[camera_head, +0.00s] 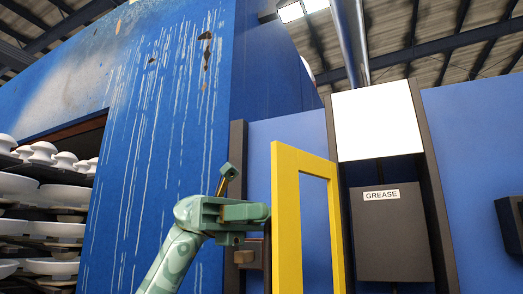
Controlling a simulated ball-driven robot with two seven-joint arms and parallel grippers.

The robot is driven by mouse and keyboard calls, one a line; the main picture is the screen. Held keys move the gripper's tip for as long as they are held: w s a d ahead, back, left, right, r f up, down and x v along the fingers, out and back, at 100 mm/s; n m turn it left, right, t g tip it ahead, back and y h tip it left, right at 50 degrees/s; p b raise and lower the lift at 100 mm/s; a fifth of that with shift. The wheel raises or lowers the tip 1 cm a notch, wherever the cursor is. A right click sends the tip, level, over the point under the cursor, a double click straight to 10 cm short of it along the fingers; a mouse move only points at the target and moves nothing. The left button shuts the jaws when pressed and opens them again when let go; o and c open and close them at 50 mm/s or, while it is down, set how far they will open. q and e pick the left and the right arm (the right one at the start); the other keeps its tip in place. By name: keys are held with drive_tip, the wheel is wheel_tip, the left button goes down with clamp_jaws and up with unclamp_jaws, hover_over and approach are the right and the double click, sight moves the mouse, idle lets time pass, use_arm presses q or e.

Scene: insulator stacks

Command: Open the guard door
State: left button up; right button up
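The guard door is a yellow frame (287,215) with an open middle, right of centre. Its left edge stands out toward me from the blue panel behind, so it looks ajar, with its far edge beside the dark upright. My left gripper (256,212) is green and lies just left of the door's left edge, pointing right. Its tip comes close to the yellow edge; I cannot tell whether they touch. The fingers are seen side-on, so their opening is unclear. My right gripper is not in view.
A grey box labelled GREASE (392,235) hangs under a bright white panel (377,120) between dark uprights. A big blue wall (185,110) rises behind my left arm. Racks of white insulators (45,190) stand at the left. A dark box (511,225) juts out at the right.

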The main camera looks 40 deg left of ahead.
use_arm(q)
drive_tip(key=s+d+r+b, duration=0.2)
drive_tip(key=s+d+r, duration=0.4)
drive_tip(key=s, duration=0.2)
drive_tip(key=shift+s+d, duration=0.3)
drive_tip(key=shift+s, duration=0.1)
drive_tip(key=shift+r, duration=0.1)
